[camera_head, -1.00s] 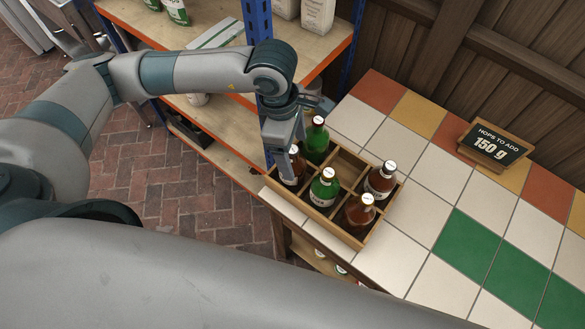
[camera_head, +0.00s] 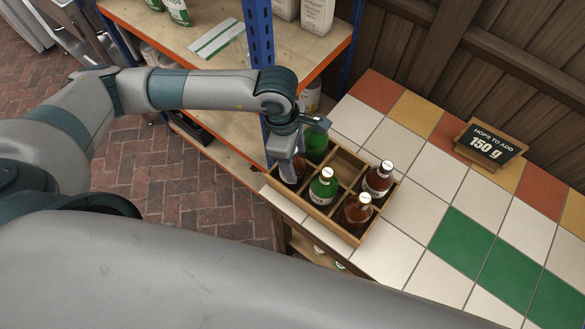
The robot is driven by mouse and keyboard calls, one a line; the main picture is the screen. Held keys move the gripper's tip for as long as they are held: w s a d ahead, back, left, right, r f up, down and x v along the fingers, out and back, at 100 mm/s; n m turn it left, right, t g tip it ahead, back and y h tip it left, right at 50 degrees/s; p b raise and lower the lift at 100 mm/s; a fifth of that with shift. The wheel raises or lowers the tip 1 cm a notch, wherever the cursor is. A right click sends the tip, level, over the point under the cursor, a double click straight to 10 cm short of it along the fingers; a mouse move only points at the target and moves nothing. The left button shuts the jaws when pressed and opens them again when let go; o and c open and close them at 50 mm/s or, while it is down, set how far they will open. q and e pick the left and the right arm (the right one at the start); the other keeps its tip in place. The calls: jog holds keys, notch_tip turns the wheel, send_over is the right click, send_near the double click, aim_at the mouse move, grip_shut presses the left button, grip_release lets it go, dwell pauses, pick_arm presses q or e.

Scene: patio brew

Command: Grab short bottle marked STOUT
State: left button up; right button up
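A wooden crate (camera_head: 354,237) with compartments stands on the tiled counter and holds several bottles. A brown bottle (camera_head: 292,177) in its left corner is partly covered by my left gripper (camera_head: 286,172), which points down at it. I cannot tell whether the fingers hold it. A green bottle (camera_head: 316,147) stands behind, partly hidden by my wrist. Another green bottle (camera_head: 323,188) is in the front middle. Brown bottles stand at the right (camera_head: 378,180) and front right (camera_head: 357,211). Their labels are too small to read, so I cannot tell which says STOUT. My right gripper is out of view.
A shelf rack with a blue post (camera_head: 259,35) stands close behind and left of the crate. A sign (camera_head: 491,143) reading "HOPS TO ADD 150 g" stands on the counter. The tiled counter (camera_head: 420,195) right of the crate is clear.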

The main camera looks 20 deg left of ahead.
pick_arm(q)
grip_shut()
jog(key=shift+r, duration=0.15)
jog(key=shift+r+b, duration=0.4)
jog(key=shift+r, duration=0.2)
notch_tip(320, 180, up, 7)
jog(key=shift+r+b, duration=0.15)
jog(key=shift+b, duration=1.1)
jog(key=shift+r, duration=0.65)
